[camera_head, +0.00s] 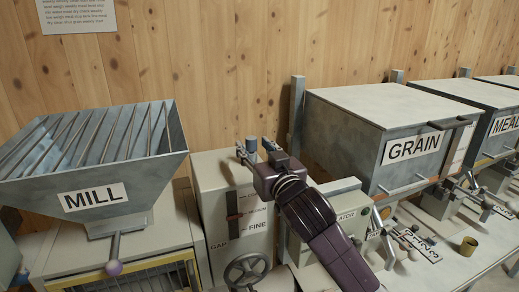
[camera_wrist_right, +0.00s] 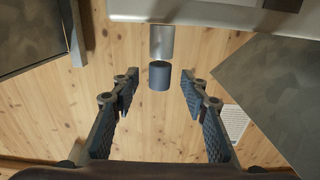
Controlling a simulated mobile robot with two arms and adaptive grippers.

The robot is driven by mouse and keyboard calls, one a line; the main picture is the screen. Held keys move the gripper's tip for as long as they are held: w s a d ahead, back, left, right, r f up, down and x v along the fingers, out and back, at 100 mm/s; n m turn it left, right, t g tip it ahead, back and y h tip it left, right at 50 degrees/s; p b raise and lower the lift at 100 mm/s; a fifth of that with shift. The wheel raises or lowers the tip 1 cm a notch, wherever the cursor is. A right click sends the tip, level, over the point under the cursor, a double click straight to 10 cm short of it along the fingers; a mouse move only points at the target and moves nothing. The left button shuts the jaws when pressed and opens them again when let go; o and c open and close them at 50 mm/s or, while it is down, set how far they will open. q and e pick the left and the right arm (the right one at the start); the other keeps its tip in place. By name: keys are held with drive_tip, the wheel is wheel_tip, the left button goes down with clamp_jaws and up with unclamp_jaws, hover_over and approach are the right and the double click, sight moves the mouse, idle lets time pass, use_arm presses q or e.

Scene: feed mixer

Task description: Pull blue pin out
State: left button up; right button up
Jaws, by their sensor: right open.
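The blue pin (camera_wrist_right: 159,76) is a short dark blue-grey cylinder in line with a silver cylinder (camera_wrist_right: 161,42) in the right wrist view. In the head view the pin (camera_head: 251,144) shows as a small stub on top of the machine box marked FINE. My right gripper (camera_head: 255,151) is open, with one finger on each side of the pin. In the right wrist view its fingers (camera_wrist_right: 158,88) are apart, with visible gaps to the pin on both sides. My left gripper is not in view.
The MILL hopper (camera_head: 93,177) stands to the left. The GRAIN bin (camera_head: 391,125) and another bin (camera_head: 482,105) stand to the right. A handwheel (camera_head: 246,271) is on the box front. A wooden wall (camera_head: 230,60) is behind.

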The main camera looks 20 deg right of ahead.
sight(253, 147)
drive_tip(key=shift+w+f, duration=0.15)
drive_tip(key=shift+w, duration=1.05)
drive_tip(key=shift+w+f, duration=0.1)
drive_tip(key=shift+w, duration=0.2)
drive_tip(key=shift+s, duration=0.2)
drive_tip(key=shift+w, duration=0.1)
drive_tip(key=c, duration=0.9)
clamp_jaws()
drive_tip(key=shift+o, duration=0.5)
unclamp_jaws()
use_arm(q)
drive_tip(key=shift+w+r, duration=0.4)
use_arm(e)
clamp_jaws()
